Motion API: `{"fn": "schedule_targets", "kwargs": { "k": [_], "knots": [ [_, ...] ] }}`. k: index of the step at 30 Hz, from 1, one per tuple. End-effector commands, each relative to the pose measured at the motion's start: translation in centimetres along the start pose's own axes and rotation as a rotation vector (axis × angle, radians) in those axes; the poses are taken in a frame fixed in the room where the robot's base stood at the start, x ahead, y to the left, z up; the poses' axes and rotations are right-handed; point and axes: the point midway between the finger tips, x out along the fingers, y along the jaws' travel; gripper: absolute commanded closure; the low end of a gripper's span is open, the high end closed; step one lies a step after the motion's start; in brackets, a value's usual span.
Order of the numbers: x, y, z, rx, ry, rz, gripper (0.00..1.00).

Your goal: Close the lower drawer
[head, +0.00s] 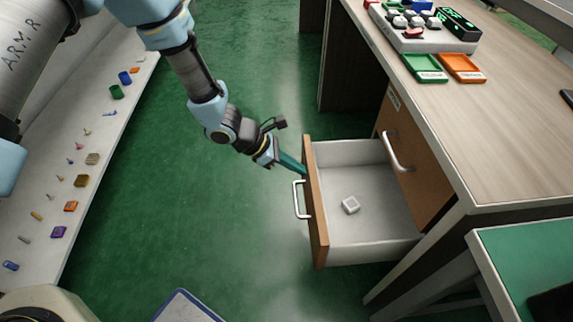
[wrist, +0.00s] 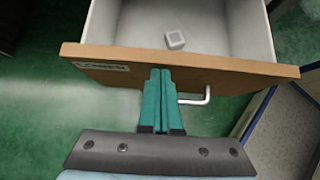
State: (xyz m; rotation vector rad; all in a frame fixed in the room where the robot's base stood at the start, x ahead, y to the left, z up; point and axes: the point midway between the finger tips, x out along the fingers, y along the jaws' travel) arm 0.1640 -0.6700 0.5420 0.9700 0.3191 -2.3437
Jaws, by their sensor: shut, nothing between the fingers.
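The lower drawer (head: 317,222) is pulled out from the desk, with a wooden front, a white inside and a silver handle (head: 298,199). A small white block (head: 350,205) lies in it. In the wrist view the labelled drawer front (wrist: 200,66) spans the picture, with the block (wrist: 175,39) behind it and the handle (wrist: 195,98) to the right of my fingers. My gripper (head: 300,170) is shut and empty, its teal fingers at the far end of the drawer front. In the wrist view the fingertips (wrist: 160,72) are at the front's outer face; I cannot tell whether they touch.
The upper drawer (head: 405,165) with its handle is shut. The desk top (head: 480,130) holds green and orange trays and a control box. A shelf (head: 75,170) with small objects stands at left. Green floor between is clear. A green-topped surface (head: 525,255) is at lower right.

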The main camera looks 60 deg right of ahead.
Motion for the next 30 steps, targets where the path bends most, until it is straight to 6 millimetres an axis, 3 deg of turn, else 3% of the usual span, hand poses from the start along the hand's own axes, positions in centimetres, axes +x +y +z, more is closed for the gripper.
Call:
{"fn": "schedule_targets", "kwargs": {
  "k": [17,23,30],
  "knots": [
    [1.1,0.0,0.8,0.002,0.000,0.000,1.00],
    [3.8,0.0,3.4,0.005,-0.002,-0.001,1.00],
    [8.1,0.0,7.8,0.004,-0.003,-0.001,1.00]
  ]
}}
